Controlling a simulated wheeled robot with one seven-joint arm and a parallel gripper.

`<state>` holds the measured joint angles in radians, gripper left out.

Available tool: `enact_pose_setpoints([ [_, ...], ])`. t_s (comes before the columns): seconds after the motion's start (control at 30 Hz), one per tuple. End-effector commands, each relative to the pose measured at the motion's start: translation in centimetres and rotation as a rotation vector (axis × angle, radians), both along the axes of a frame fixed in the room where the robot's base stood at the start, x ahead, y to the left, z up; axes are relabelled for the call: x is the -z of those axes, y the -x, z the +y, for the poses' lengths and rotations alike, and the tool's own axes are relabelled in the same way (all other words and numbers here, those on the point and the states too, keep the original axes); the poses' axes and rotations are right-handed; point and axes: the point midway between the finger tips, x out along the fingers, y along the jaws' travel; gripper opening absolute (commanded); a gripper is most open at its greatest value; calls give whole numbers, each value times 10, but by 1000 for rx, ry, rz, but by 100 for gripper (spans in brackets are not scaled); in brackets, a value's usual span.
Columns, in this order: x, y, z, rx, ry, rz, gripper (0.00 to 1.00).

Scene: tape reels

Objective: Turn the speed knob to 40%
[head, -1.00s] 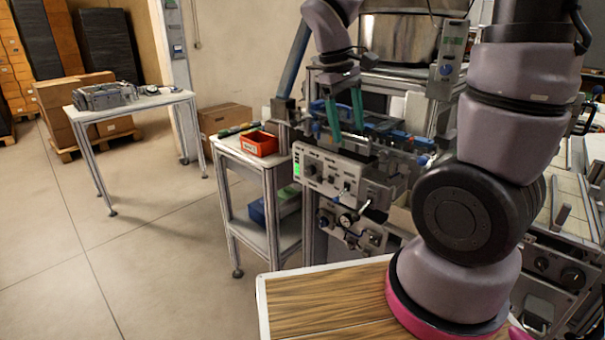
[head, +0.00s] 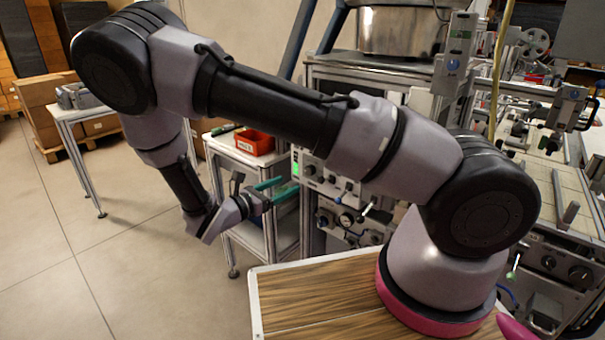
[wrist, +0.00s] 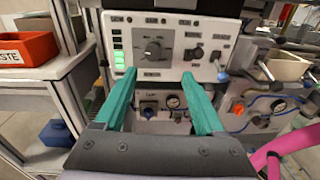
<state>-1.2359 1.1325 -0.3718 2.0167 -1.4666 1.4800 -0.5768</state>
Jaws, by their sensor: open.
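The grey control panel (wrist: 170,30) fills the upper middle of the wrist view. In the head view my gripper (head: 290,184) points right towards the panel (head: 312,172).
Levers stick out at the panel's right, one with a blue tip (wrist: 223,76). A lower panel with gauges (wrist: 172,102) is beneath. A side table with a red bin (wrist: 28,47) stands to the left. Open floor (head: 130,250) lies left of my arm.

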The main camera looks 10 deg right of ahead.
Motion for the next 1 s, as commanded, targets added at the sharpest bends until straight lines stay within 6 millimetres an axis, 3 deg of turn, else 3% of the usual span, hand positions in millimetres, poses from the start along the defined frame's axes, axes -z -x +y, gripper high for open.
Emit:
enact_pose_setpoints([
  [0.23,8,-7,0,-55,59,7,72],
  [0.7,8,-55,-66,-51,55,7,72],
  [1.0,7,-65,-80,-53,54,6,72],
])
